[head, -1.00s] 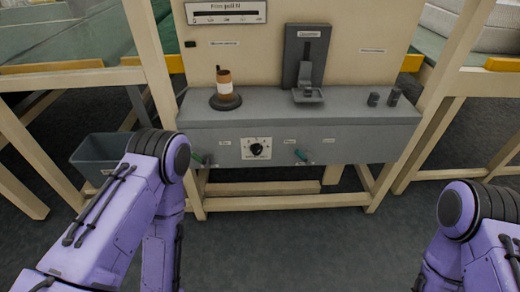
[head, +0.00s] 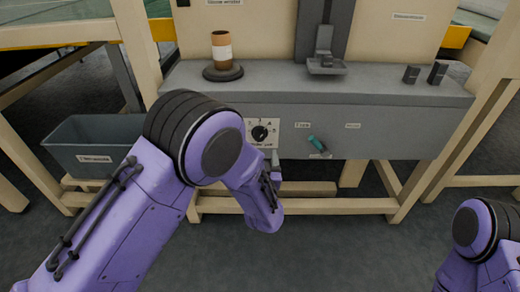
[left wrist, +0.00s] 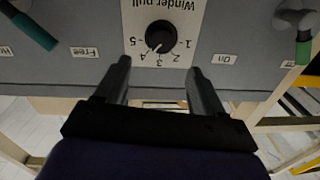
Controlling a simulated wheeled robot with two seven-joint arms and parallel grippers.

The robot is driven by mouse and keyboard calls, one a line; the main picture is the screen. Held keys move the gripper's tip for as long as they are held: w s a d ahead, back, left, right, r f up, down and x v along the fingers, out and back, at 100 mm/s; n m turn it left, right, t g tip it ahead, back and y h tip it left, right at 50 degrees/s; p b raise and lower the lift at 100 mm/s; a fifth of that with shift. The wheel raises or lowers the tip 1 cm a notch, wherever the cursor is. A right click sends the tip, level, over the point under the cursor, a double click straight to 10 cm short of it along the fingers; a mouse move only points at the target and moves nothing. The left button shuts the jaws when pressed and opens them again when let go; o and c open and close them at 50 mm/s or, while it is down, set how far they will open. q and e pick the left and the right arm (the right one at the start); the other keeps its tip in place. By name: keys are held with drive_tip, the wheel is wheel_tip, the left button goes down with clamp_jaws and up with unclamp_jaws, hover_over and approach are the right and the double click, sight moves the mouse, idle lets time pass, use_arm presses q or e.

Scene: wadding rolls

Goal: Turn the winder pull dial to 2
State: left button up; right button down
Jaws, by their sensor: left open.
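The winder pull dial (head: 261,132) is a black round knob on a white plate on the front of the grey panel. In the left wrist view the dial (left wrist: 160,36) appears upside down, with numbers 1 to 5 around it. Its white mark points about at 4, perhaps slightly toward 3. My left gripper (left wrist: 158,68) is open and empty, its two fingers pointing at the panel on either side below the dial plate, apart from the knob. In the head view my left forearm hides most of this gripper. My right gripper is out of view; only part of that arm shows.
A brown spool (head: 221,48) stands on the grey shelf (head: 400,88). A grey bin (head: 80,135) is at left. Wooden legs frame the panel.

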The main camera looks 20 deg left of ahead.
sight(260, 137)
use_arm(q)
drive_tip(key=b+x, duration=0.1)
drive_tip(key=x, duration=0.8)
drive_tip(key=shift+a, duration=0.1)
drive_tip(key=c, duration=1.1)
drive_tip(key=shift+o, duration=0.2)
